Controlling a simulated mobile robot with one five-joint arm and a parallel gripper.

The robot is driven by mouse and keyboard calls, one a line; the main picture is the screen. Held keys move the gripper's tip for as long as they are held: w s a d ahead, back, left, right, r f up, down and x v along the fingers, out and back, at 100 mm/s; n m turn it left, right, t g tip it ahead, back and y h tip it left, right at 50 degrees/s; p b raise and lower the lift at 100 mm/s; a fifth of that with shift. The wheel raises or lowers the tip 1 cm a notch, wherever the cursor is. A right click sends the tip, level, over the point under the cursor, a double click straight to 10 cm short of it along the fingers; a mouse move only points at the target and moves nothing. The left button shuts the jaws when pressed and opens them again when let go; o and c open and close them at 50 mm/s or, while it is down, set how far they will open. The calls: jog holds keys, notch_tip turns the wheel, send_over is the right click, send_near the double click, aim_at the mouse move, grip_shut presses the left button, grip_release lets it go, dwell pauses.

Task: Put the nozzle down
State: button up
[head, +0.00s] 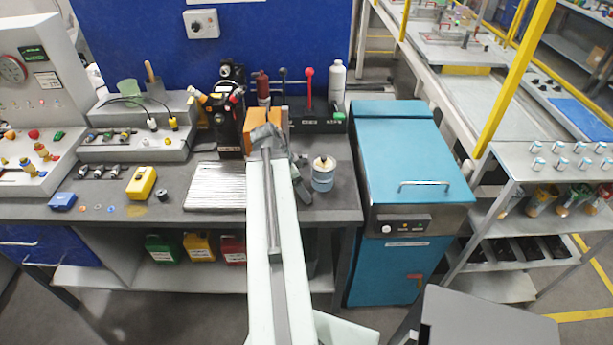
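My pale arm reaches forward over the grey workbench (345,203). Its end, with my gripper (301,184), is at the bench's right half, mostly behind the arm links. I cannot see the fingertips clearly or tell what is between them. No nozzle can be made out for sure at the gripper. Several small dark metal fittings (98,171) lie in a row on the left of the bench; they may be nozzles, but they are too small to tell.
A blue-and-white canister (322,174) stands close to the right of my gripper. A ribbed metal plate (216,186) lies to the left, with a yellow box (141,183) beyond it. A black microscope-like device (230,110) stands behind. A blue cabinet (408,160) adjoins the bench at right.

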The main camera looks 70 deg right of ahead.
jog(key=p+v, duration=0.7)
jog(key=v, duration=0.2)
jog(key=shift+a+r, duration=0.1)
jog(key=shift+r, duration=0.05)
